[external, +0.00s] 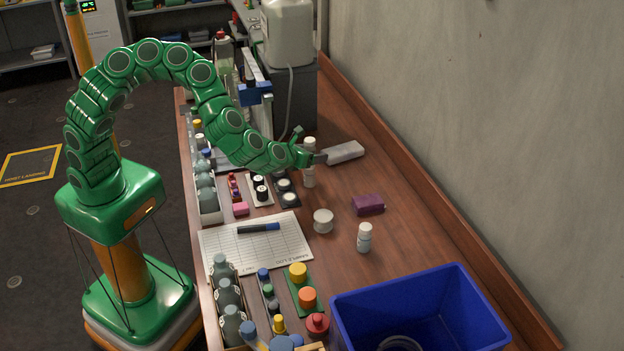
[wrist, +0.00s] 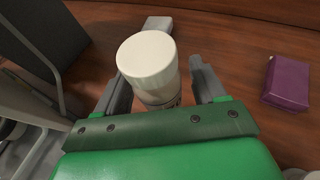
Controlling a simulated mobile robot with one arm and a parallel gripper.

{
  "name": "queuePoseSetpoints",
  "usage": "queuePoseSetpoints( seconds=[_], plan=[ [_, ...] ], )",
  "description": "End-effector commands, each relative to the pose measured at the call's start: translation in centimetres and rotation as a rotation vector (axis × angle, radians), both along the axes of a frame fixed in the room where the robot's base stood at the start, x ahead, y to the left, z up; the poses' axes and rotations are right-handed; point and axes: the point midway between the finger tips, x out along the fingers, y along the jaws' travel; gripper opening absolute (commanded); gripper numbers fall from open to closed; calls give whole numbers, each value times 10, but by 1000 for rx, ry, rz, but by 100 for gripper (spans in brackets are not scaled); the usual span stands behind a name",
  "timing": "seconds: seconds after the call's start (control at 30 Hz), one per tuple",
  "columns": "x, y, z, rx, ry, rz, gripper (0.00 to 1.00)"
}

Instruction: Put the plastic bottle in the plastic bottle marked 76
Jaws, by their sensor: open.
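A white plastic bottle (external: 309,174) with a white cap stands upright on the bench beside the end of my arm. In the wrist view, the white cap of this bottle (wrist: 149,62) shows between the two grey fingers of my gripper (wrist: 158,84). The fingers are apart, with one on each side of the bottle; I cannot tell whether either touches it. My gripper (external: 308,158) is open. A second, smaller white bottle (external: 364,239) stands upright nearer the front. I cannot read the number 76 on any bottle.
A grey block (external: 344,152) lies just beyond the bottle. A white jar (external: 323,221) and a purple box (external: 368,204) stand nearby. A blue bin (external: 420,308) is at the front right. A paper log sheet (external: 256,242) and several bottles line the left side.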

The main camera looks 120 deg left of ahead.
Motion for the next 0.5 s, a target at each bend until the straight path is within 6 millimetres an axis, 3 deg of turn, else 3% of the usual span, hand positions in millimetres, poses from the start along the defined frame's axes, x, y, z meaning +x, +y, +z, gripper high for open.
queuePoseSetpoints(
  seconds=[0.5],
  plan=[
    [-15,-61,25,-5,-3,-5,70]
  ],
)
